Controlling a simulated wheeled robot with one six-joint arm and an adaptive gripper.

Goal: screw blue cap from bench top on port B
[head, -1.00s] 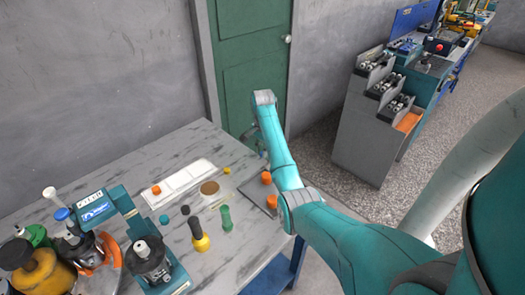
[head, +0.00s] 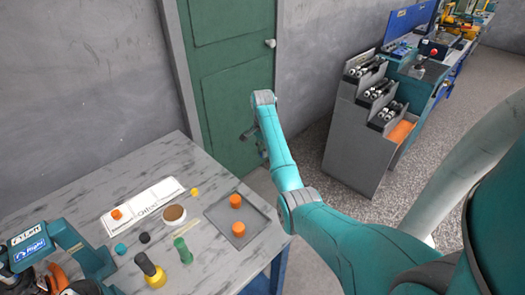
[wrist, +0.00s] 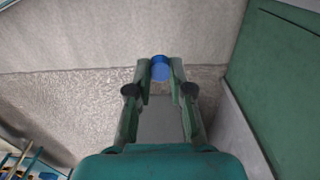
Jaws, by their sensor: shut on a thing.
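The blue cap (wrist: 160,70) shows between the fingertips of my gripper (wrist: 160,77) in the wrist view. My gripper is shut on it and holds it up in the air, with grey wall and speckled floor behind. In the head view my gripper (head: 256,143) is partly hidden behind my arm, beyond the bench in front of the green door; the cap cannot be made out there. A teal fixture with a label (head: 65,240) stands at the lower left of the bench top (head: 215,165), partly cut off by the frame. I cannot make out port B.
On the bench are a white tray (head: 150,203) with an orange cap, a grey mat (head: 258,222) with two orange caps, a yellow-and-black tool (head: 151,270) and a green one (head: 182,249). A grey cabinet (head: 350,150) stands right. Floor between bench and cabinet looks clear.

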